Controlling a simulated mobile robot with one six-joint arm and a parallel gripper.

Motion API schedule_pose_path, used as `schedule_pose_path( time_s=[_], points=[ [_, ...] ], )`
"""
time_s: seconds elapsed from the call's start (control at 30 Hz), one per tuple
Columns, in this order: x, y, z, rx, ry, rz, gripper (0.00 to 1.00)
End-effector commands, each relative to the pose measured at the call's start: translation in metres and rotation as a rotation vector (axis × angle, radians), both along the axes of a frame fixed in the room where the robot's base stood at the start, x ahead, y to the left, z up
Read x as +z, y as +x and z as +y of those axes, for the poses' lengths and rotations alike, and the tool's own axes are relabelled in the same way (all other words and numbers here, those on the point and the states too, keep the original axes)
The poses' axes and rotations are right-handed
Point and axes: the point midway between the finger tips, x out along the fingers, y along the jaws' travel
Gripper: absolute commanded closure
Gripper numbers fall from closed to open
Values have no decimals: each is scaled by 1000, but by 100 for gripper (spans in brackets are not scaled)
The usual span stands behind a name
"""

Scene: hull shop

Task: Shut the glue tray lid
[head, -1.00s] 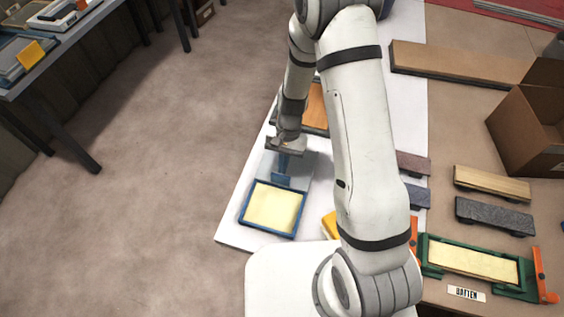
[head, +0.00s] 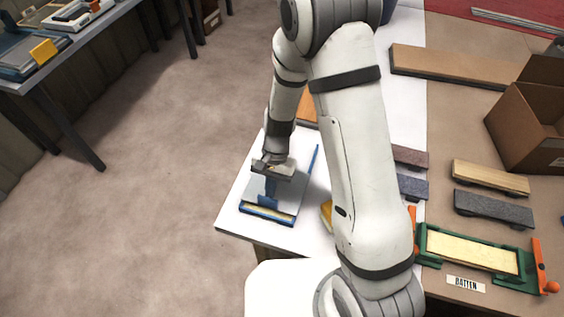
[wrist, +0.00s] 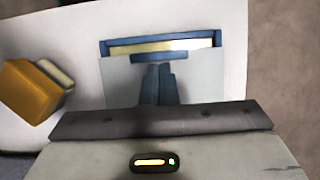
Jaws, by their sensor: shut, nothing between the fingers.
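The glue tray (head: 266,219) is a shallow blue-rimmed tray with pale yellow glue, near the white table's front edge. Its flat grey lid (head: 288,204) covers most of it. A strip of glue shows along the near side, and at the top in the wrist view (wrist: 117,49). A blue bar-shaped handle (wrist: 158,58) stands at the lid's leading edge. My gripper (head: 267,203) is shut and empty, pointing down over the lid. In the wrist view its blue fingertips (wrist: 159,69) are right behind the handle; I cannot tell whether they touch it.
A yellow block (head: 326,214) lies right of the tray, partly behind my arm; it also shows in the wrist view (wrist: 32,92). A green clamp frame (head: 470,254), bars and a cardboard box (head: 528,125) are farther right. Open floor lies left.

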Motion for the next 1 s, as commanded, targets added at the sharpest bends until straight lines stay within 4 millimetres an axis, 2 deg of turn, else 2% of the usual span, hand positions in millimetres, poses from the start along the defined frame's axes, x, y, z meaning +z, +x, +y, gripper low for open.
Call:
schedule_pose_path(
  time_s=[0.1, 0.2, 0.63, 0.83, 1.0],
  points=[
    [-1, -17, 8, 8, -1, -1, 100],
    [-1, -24, 12, 10, 0, 0, 100],
    [0, -32, 15, 17, -1, 8, 100],
    [-1, -25, 12, 15, -1, 8, 100],
    [-1, -2, 1, 15, 2, 0, 100]
  ],
)
